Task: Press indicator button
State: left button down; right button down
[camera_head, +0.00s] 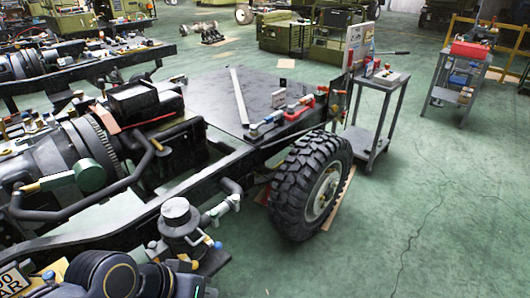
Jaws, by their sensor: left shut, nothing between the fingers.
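I cannot tell for sure which item is the indicator button. A small grey box with a reddish knob (387,70) on top lies on the grey metal stand (378,84) beyond the wheel. Red and blue parts (300,108) lie on the dark flat plate (238,98) of the chassis frame. My left gripper (190,287) is at the bottom edge, left of centre, beside my black arm links. It is shut and empty, partly cut off by the frame edge, and well apart from the stand. My right gripper is not in view.
The chassis frame with a large black tyre (311,186) fills the left and middle. A second cart (460,70) with a red toolbox (469,49) stands at the far right. The green floor at the right is clear.

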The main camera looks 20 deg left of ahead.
aim_at(152, 246)
jog(key=u, duration=1.3)
